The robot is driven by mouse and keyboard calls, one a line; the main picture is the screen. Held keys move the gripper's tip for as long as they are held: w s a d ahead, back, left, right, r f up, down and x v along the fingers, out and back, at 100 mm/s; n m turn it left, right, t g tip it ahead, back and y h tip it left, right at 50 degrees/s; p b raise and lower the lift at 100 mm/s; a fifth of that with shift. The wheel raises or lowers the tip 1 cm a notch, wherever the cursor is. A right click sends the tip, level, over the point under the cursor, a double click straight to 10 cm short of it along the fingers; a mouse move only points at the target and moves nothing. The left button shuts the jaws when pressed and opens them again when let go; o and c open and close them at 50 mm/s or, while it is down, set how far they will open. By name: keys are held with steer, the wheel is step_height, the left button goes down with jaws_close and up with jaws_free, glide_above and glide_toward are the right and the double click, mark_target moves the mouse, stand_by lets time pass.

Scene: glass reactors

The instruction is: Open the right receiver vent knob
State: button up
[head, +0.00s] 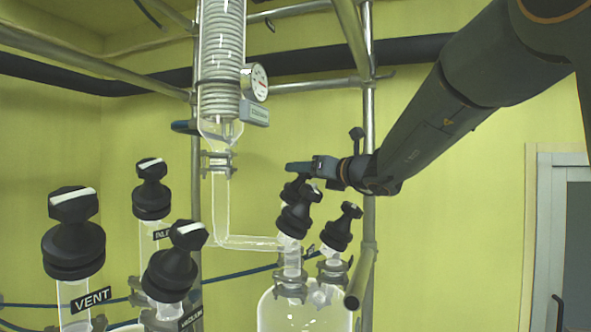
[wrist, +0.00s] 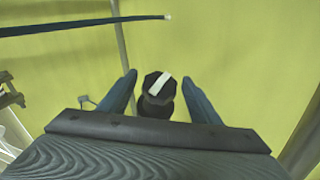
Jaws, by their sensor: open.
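Two black knobs stand on the glass vessel (head: 305,306) at right in the head view. One knob (head: 295,221) is just under my gripper (head: 297,169), which partly hides its top. The other knob (head: 341,228), with a white bar on top, stands to its right. I cannot read a label on either. In the wrist view a black knob (wrist: 157,102) with a slanted white bar sits between the two blue fingers of my gripper (wrist: 159,77). The fingers are apart, with a gap on each side of the knob. I cannot tell how deep the knob sits between them.
Black knobs stand at left: one above a VENT label (head: 92,300), one behind (head: 151,188), one in front (head: 171,271). A glass coil column (head: 222,60) with a gauge (head: 255,82) and metal frame pipes (head: 369,130) stand near my arm.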

steer(key=shift+p+x, duration=0.75)
steer(key=shift+x, duration=1.5)
steer(key=c, duration=1.1)
steer(key=shift+o, duration=0.2)
steer(key=shift+n+y, duration=0.3)
steer(key=n+g+y+b, duration=0.1)
steer(key=n, duration=0.1)
steer(key=n+g+y+b, duration=0.1)
steer(key=n, duration=0.1)
steer(key=a+n+g+y+b, duration=0.1)
steer(key=g+y, duration=0.1)
steer(key=shift+s+n, duration=0.4)
steer(key=shift+s+a+r+n+g+y+b, duration=0.1)
steer(key=shift+s+n+g+y, duration=0.3)
steer(key=shift+n+g, duration=0.7)
steer(key=shift+s+a+f+n+g+y+b, duration=0.15)
steer(key=shift+n+g+y, duration=0.45)
steer(key=shift+n+g, duration=0.45)
steer(key=shift+s+a+r+n+g+y+b, duration=0.2)
steer(key=shift+n+g+y, duration=0.3)
steer(key=shift+n+g, duration=0.55)
steer(key=shift+s+d, duration=0.1)
